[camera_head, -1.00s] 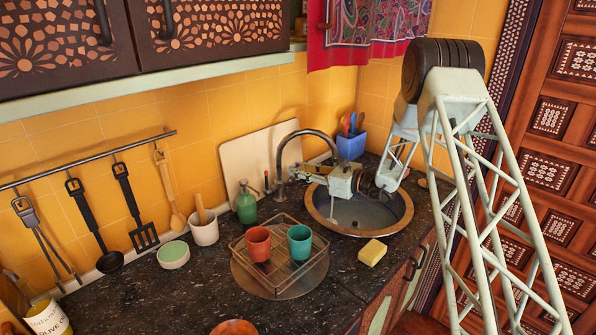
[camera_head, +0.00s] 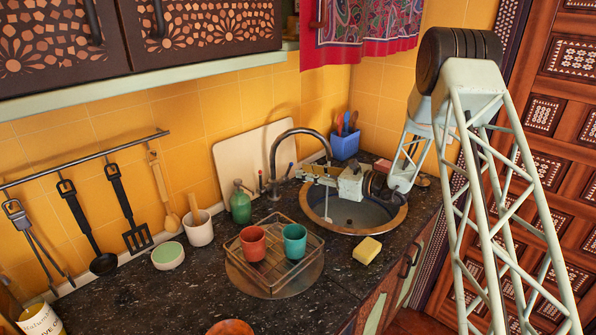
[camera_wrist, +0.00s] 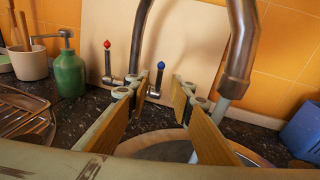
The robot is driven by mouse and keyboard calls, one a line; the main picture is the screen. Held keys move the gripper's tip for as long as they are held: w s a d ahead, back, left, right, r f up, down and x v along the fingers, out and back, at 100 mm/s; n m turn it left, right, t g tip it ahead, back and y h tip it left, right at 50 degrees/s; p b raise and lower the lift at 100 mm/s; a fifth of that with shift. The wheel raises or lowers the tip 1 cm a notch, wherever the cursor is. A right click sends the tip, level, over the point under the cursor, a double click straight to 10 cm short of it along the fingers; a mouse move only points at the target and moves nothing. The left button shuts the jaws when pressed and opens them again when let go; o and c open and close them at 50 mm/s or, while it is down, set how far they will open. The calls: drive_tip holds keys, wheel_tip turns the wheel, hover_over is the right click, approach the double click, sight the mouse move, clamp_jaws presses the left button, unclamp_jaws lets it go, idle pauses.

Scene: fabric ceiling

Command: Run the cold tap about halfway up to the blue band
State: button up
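The curved metal tap (camera_head: 290,134) stands behind the round sink (camera_head: 400,218); its spout (camera_wrist: 240,55) crosses the right of the wrist view. A pale column (camera_wrist: 221,107), which looks like water, hangs below the spout. A lever with a blue tip (camera_wrist: 160,66) is the cold one by its colour; a red-tipped lever (camera_wrist: 107,44) stands to its left. My gripper (camera_wrist: 160,84) is open, fingers spread over the sink and pointing at the levers. The blue lever appears between the fingertips, a little beyond them; contact is not visible.
A green soap bottle (camera_head: 241,204) and a leaning board (camera_head: 240,160) stand near the tap. A rack (camera_head: 262,284) with red and teal cups is left of the sink. A yellow sponge (camera_head: 367,250) lies in front; a blue utensil pot (camera_head: 345,146) stands behind.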

drive_tip(key=v, duration=0.6)
idle(0.3)
